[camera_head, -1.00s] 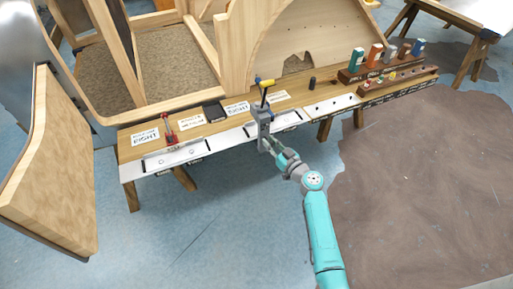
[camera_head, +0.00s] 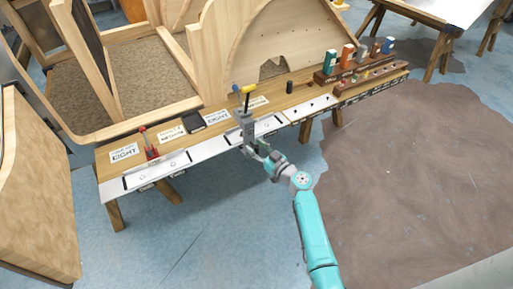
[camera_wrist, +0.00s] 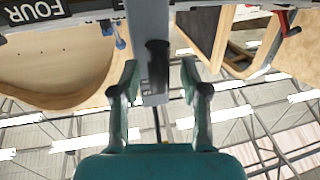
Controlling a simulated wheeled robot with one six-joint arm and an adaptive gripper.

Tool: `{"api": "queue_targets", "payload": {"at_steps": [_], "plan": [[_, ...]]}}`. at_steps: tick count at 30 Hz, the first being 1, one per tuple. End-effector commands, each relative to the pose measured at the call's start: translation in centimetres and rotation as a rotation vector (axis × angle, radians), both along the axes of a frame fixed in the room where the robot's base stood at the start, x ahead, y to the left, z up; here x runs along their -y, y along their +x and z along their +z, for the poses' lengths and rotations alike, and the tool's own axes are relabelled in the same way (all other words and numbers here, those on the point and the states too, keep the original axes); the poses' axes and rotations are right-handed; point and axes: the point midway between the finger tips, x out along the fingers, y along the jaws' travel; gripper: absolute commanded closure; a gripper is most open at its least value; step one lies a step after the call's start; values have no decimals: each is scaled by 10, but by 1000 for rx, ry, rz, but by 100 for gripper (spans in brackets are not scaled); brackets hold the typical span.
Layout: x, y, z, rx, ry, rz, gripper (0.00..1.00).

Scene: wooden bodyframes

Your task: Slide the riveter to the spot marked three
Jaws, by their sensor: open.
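In the wrist view, turned upside down, a grey post with a dark round knob (camera_wrist: 157,50) shows between the spread fingers of my gripper (camera_wrist: 157,75), with gaps on both sides. A label reading FOUR (camera_wrist: 36,12) is at the upper left. Several white labels (camera_head: 124,152) lie along the bench; I cannot read a three.
A red-handled tool (camera_head: 151,144) stands at the bench's left end. A black box (camera_head: 194,122) and a dark cylinder (camera_head: 290,86) stand farther right. Wooden racks (camera_head: 368,84) hold bottles and small parts. A wooden frame (camera_head: 215,60) rises behind.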

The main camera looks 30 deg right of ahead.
Motion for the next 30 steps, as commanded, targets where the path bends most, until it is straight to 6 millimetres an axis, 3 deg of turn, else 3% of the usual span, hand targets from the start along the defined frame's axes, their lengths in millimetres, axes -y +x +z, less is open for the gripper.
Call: {"api": "queue_targets", "payload": {"at_steps": [5,18,24,30], "plan": [[4,-17,-1,-1,1,-2,55],[20,-97,-1,-1,1,-4,55],[23,-114,-1,-1,0,-2,55],[23,-117,-1,-1,0,0,55]]}}
